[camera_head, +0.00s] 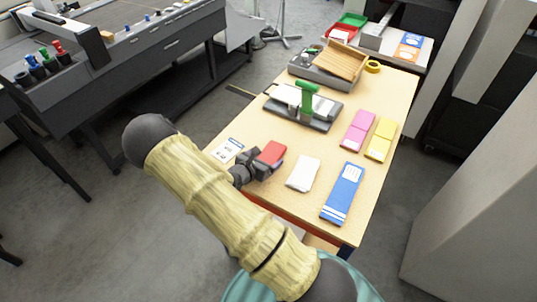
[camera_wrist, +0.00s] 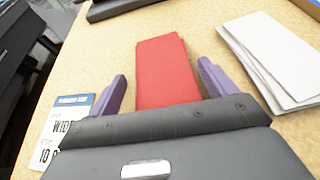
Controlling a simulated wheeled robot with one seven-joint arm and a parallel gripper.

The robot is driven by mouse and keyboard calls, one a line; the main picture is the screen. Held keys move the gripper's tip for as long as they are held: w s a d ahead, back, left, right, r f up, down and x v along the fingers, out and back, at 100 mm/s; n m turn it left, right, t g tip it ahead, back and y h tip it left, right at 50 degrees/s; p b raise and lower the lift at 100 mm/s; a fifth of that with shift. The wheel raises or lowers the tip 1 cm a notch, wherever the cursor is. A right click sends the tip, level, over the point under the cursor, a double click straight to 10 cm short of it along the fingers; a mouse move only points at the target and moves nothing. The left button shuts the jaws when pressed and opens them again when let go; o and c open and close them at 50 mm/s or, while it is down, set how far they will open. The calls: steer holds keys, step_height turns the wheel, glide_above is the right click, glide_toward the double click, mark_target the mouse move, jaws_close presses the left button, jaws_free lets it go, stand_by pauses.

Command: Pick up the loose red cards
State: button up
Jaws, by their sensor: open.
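The red cards (camera_head: 272,153) lie as a flat, fairly neat stack on the wooden table, near its front left part. In the wrist view the red stack (camera_wrist: 165,72) lies straight ahead, between and beyond the two purple fingers. My gripper (camera_wrist: 162,88) is open, with one finger to each side of the near end of the stack and a gap on both sides. In the head view my gripper (camera_head: 268,167) is just in front of the red stack, and it hides the near end. I cannot tell how far the fingertips are above the table.
White cards (camera_head: 303,173) lie right of the red stack, and a printed label card (camera_head: 228,150) lies left. A blue box (camera_head: 343,193), pink cards (camera_head: 357,131) and yellow cards (camera_head: 380,139) are farther right. A dark device with a green handle (camera_head: 307,97) stands behind.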

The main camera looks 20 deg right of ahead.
steer(key=shift+w+d+f, duration=0.2)
steer(key=shift+d, duration=0.15)
steer(key=c, duration=1.1)
steer(key=shift+r, duration=0.1)
